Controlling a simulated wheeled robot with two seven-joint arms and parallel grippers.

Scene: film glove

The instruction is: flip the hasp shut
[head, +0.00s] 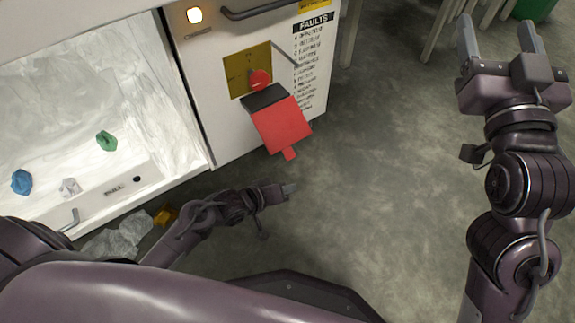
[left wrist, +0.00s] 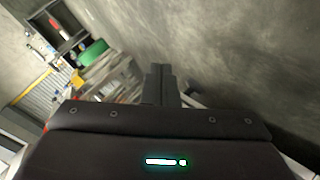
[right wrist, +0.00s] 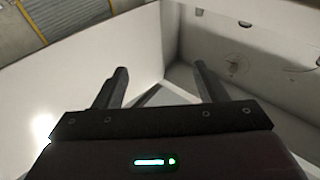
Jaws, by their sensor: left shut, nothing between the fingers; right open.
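The red hasp flap (head: 281,125) hangs out and down from a dark hinge plate (head: 264,97) on the white cabinet front in the head view. A red knob (head: 260,79) sits above it on a yellow plate (head: 236,75). My left gripper (head: 289,188) is below the flap, apart from it; its fingers are together and empty, also in the left wrist view (left wrist: 162,70). My right gripper (head: 500,38) is raised at the far right, open and empty, with its fingers apart in the right wrist view (right wrist: 160,75). The hasp cannot be made out in either wrist view.
A grey handle (head: 262,10) juts from the cabinet top.

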